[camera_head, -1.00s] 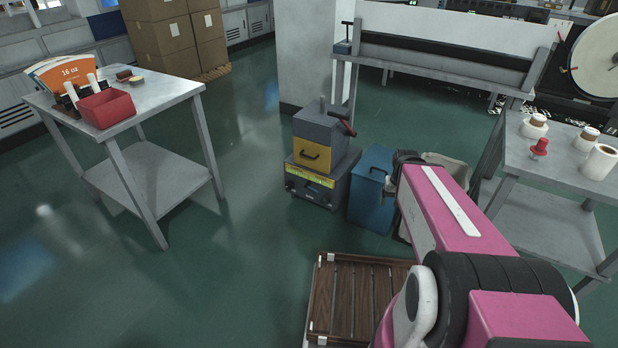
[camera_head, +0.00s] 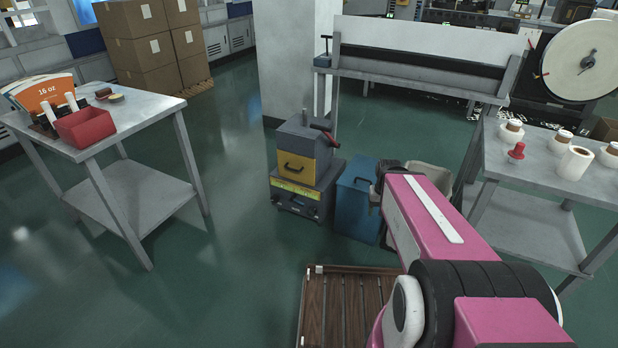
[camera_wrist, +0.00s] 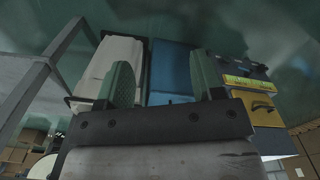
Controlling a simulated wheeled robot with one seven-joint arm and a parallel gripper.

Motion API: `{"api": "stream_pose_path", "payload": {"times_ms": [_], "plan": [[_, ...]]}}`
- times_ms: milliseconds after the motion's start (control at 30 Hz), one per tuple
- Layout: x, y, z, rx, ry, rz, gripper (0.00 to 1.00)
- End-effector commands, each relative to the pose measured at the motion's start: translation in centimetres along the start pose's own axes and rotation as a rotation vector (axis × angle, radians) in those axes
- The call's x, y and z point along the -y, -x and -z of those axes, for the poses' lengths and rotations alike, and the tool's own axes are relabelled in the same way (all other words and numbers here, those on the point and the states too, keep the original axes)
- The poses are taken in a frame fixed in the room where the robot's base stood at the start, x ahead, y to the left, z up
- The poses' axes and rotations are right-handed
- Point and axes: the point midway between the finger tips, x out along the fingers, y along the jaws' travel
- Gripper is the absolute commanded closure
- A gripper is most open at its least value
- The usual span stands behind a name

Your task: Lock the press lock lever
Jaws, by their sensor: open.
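A grey press-like unit (camera_head: 302,142) with a yellow drawer front (camera_head: 296,166) stands on a dark base on the floor, near the middle of the head view. A lever with a dark red handle (camera_head: 327,136) sticks out at its upper right. I cannot tell for sure that this is the press lock lever. The yellow drawer front also shows at the right of the wrist view (camera_wrist: 268,112). There the lever cannot be made out. My gripper (camera_wrist: 163,72) is open and empty in the wrist view, its green fingers apart. In the head view its fingers are hidden behind my pink arm.
A blue bin (camera_head: 355,198) stands right of the unit, and a pale bin (camera_head: 428,177) is partly behind my arm. A slatted wooden pallet (camera_head: 345,310) lies in front. Tables stand left (camera_head: 150,108) and right (camera_head: 500,163). Floor between the left table and the unit is clear.

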Motion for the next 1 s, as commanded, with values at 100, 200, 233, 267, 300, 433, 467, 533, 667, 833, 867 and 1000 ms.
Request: {"api": "stream_pose_path", "payload": {"times_ms": [100,200,233,267,300,433,467,533,667,833,867,1000], "plan": [[0.5,-0.7,1.4,-0.01,-0.012,-0.011,0.78],[1.4,-2.2,4.2,-0.037,-0.045,-0.038,1.0],[1.9,-2.8,5.3,-0.049,-0.058,-0.048,1.0],[2.4,-3.4,6.5,-0.064,-0.073,-0.059,1.0],[3.2,-4.3,8.3,-0.086,-0.096,-0.073,1.0],[6.5,-7.7,14.0,-0.171,-0.17,-0.112,1.0],[7.4,-8.5,15.3,-0.192,-0.186,-0.117,1.0],[9.6,-10.3,18.1,-0.243,-0.221,-0.126,1.0],[14.3,-13.8,23.1,-0.338,-0.282,-0.122,1.0],[21.4,-18.4,28.6,-0.458,-0.347,-0.082,1.0],[22.7,-19.2,29.4,-0.477,-0.357,-0.072,1.0],[28.1,-22.4,32.2,-0.547,-0.394,-0.019,1.0]]}}
